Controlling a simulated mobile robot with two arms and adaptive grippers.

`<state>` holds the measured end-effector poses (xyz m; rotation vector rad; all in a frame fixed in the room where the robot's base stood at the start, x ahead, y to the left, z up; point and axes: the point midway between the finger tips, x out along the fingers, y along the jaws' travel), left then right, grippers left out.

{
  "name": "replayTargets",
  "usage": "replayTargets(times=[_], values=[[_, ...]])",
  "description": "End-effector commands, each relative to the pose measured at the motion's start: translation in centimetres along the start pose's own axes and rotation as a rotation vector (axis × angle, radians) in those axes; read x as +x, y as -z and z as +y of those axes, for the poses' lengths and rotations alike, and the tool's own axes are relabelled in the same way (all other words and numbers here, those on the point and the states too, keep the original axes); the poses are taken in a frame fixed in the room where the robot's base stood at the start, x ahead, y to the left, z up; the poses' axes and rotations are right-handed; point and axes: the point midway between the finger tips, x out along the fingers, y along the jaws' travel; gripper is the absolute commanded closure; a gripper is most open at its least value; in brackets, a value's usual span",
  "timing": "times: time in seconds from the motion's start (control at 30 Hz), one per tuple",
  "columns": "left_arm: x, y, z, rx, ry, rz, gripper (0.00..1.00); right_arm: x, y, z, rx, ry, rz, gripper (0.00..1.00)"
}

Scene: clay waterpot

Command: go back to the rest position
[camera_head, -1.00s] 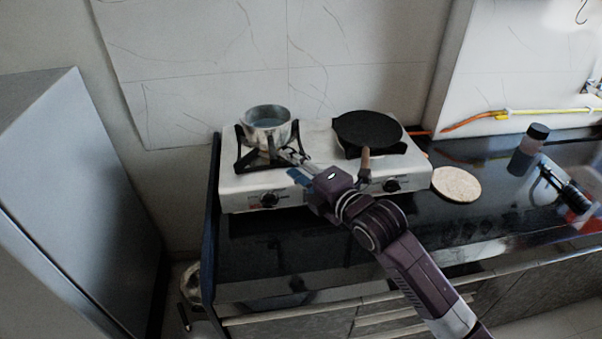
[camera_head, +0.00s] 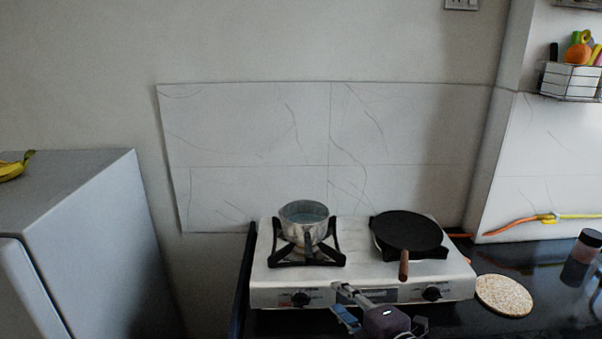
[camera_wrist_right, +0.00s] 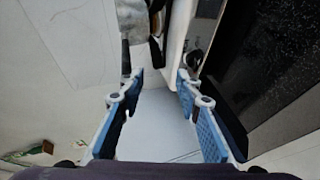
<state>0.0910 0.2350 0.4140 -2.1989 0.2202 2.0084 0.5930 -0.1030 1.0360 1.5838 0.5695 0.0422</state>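My right gripper (camera_head: 340,300) is low in the head view, in front of the stove, with its forearm cut off by the bottom edge. In the right wrist view, its blue-padded fingers (camera_wrist_right: 160,82) stand apart with nothing between them. A metal pot (camera_head: 300,215) with bluish contents sits upright on the left burner. Its dark handle (camera_head: 308,243) points toward me, and the gripper appears apart from it. My left gripper is not in view.
The white two-burner stove (camera_head: 375,292) stands on the black counter. A black flat pan (camera_head: 407,230) with a brown handle is on the right burner. A round speckled mat (camera_head: 504,296) and dark bottle (camera_head: 581,262) are to the right. A grey fridge (camera_head: 90,230) stands left.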

Motion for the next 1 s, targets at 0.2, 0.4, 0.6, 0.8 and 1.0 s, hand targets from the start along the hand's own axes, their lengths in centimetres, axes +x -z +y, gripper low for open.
replayTargets(times=[0.2,0.4,0.6,0.8,1.0], values=[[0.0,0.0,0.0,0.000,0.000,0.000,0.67,-6.9,-0.5,-13.5,0.624,0.301,-0.221,0.68],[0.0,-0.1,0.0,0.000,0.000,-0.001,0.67,-14.4,-0.9,-21.9,1.061,0.455,-0.509,0.68],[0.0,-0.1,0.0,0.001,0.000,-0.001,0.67,-21.0,-0.7,-26.7,1.337,0.518,-0.769,0.68],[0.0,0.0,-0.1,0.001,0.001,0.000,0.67,-24.1,-0.7,-30.6,1.486,0.538,-0.949,0.68],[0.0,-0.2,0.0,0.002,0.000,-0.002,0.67,-21.6,-1.4,-35.1,1.479,0.559,-0.958,0.68]])
